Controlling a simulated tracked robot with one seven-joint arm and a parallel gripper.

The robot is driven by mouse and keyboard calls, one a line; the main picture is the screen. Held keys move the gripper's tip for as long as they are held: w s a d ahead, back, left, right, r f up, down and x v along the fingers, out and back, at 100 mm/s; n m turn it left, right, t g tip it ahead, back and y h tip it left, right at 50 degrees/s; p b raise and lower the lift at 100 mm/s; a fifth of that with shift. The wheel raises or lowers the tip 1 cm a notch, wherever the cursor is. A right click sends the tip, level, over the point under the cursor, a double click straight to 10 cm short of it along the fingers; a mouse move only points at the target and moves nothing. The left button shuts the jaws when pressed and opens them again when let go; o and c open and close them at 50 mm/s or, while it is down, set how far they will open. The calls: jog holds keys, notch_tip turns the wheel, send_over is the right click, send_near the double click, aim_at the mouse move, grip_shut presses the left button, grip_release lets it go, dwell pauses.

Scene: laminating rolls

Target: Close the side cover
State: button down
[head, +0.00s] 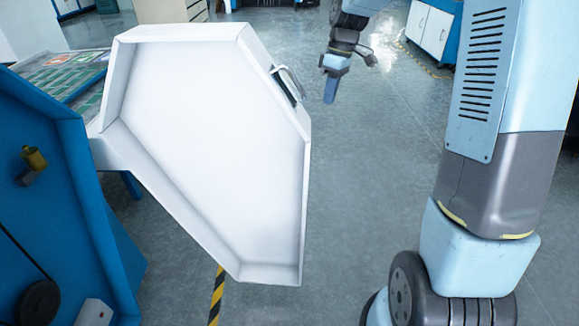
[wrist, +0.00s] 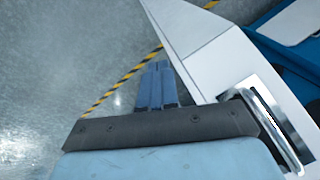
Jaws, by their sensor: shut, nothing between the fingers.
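The side cover (head: 205,130) is a white, shallow, many-sided panel in the middle of the head view. It stands swung open from the blue machine (head: 75,165) at the left, its hollow inner side facing me. A metal handle (head: 288,84) sits on its right edge; it also shows in the wrist view (wrist: 268,122). My gripper (head: 330,98) is shut and empty, pointing down, to the right of the handle and apart from it in the head view. In the wrist view my gripper (wrist: 156,66) has its blue fingers together, left of the handle, with the cover's white side (wrist: 205,50) beyond.
A table with green cards (head: 65,75) stands behind the cover at the left. A white and blue cabinet (head: 432,30) stands at the back right. Yellow and black tape (head: 216,295) marks the floor. The grey floor right of the cover is clear.

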aim_at(292, 166)
jog(key=w+a+f+n+g+y, duration=0.25)
jog(key=w+f, duration=0.35)
jog(key=f, duration=0.4)
jog(key=w+a+f+n+g+y, duration=0.1)
jog(key=w+a+f+n, duration=0.3)
jog(key=f, duration=0.6)
jog(key=shift+m, duration=0.25)
jog(key=shift+s+a+f, duration=0.65)
jog(key=shift+s+f, duration=0.55)
jog(key=shift+f, duration=0.25)
jog(key=shift+s+a+f, duration=0.6)
jog(key=shift+s+f, duration=0.55)
jog(key=shift+f, duration=0.3)
jog(key=shift+s+a+f, duration=0.65)
jog(key=shift+s+f, duration=0.55)
jog(key=shift+f, duration=0.25)
